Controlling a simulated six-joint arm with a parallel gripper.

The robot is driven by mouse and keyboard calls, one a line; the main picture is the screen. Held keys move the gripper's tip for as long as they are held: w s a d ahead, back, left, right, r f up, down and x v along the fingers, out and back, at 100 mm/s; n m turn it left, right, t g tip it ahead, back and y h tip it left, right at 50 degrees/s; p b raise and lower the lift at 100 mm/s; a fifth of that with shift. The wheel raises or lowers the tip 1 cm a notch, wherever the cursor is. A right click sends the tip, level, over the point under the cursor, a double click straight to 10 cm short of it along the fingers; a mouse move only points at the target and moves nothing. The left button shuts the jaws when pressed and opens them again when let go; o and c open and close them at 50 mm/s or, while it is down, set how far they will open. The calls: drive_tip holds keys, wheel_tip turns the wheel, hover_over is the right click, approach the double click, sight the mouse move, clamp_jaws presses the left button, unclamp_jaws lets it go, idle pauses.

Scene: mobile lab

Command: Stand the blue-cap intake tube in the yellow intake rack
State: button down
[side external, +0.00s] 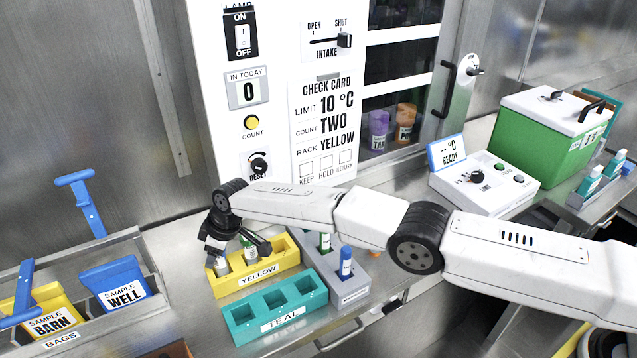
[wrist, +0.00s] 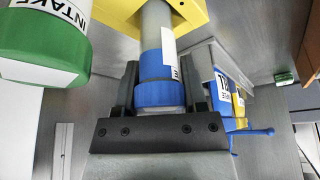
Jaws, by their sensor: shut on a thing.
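The blue-cap intake tube (wrist: 157,65) is between my gripper's fingers (wrist: 162,80) in the wrist view, held around its blue cap. Its far end meets the yellow intake rack (wrist: 186,14); how deep it sits cannot be told. In the side view my gripper (side external: 236,247) is over the left end of the yellow rack (side external: 258,284). The tube's pale lower body (side external: 221,266) shows there at the left slot, with its cap hidden by my gripper. A green-cap tube (wrist: 40,45) stands close beside, also seen in the rack's middle (side external: 250,254).
A teal rack (side external: 250,327) with empty slots lies in front. A grey rack (side external: 355,290) at right holds another blue-cap tube (side external: 346,262) and a green-capped tube (side external: 325,242). Sample bag bins (side external: 112,284) stand left. The check-card panel (side external: 322,120) rises behind.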

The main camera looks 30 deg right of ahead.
drive_tip(key=shift+f, duration=0.25)
drive_tip(key=shift+c, duration=0.7)
unclamp_jaws()
drive_tip(key=shift+r, duration=0.25)
drive_tip(key=shift+s+d+r, duration=0.15)
drive_tip(key=shift+d+r, duration=0.1)
drive_tip(key=shift+r, duration=0.4)
drive_tip(key=v, duration=1)
drive_tip(key=shift+s, duration=0.15)
drive_tip(key=shift+d, duration=0.1)
